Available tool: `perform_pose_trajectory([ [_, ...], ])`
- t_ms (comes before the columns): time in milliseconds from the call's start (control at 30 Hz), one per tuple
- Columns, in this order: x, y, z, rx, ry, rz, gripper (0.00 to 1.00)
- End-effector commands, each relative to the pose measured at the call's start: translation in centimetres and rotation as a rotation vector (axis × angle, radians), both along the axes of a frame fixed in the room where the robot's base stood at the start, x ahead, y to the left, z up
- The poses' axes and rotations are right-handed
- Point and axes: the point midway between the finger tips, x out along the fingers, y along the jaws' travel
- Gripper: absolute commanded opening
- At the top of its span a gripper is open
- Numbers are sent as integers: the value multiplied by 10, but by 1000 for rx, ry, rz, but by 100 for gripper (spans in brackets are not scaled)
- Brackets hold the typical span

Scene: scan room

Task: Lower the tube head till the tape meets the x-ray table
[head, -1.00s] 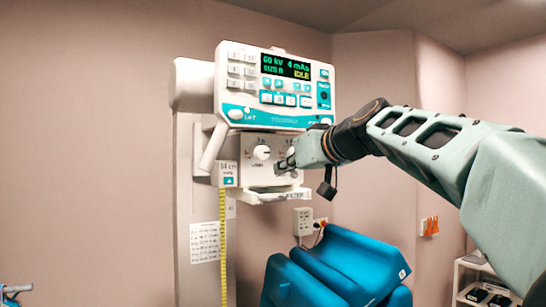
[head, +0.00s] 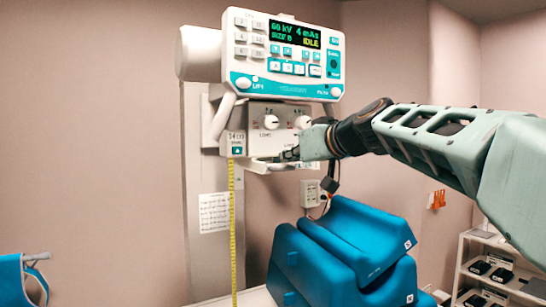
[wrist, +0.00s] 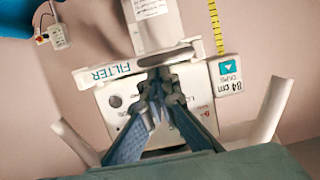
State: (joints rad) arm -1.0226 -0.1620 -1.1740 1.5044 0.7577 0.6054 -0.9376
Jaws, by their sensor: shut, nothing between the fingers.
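The tube head (head: 285,60) has a white and teal console with a lit display reading IDLE. Its collimator box (head: 250,118) with knobs hangs below. A yellow tape (head: 233,230) runs down from a labelled housing (head: 236,146) at the box's left; it also shows in the wrist view (wrist: 215,25). A pale strip of the x-ray table (head: 258,298) shows at the bottom edge. The tape reaches that edge; I cannot tell whether it touches the table. My gripper (head: 290,155) is shut and empty at the box's lower front; in the wrist view its fingertips (wrist: 156,76) are beside the FILTER-labelled rail (wrist: 110,72).
Blue cushions (head: 345,250) stand right of the tape. A pale wall column (head: 197,262) is behind the tape, with a notice on it. A shelf trolley (head: 500,265) is at right, and a blue item (head: 12,280) at lower left.

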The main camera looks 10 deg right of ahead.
Motion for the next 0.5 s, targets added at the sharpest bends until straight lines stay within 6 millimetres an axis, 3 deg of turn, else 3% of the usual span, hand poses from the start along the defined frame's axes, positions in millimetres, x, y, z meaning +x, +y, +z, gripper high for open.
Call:
perform_pose_trajectory([
  [500,0,0,-66,-2,4,0,0],
])
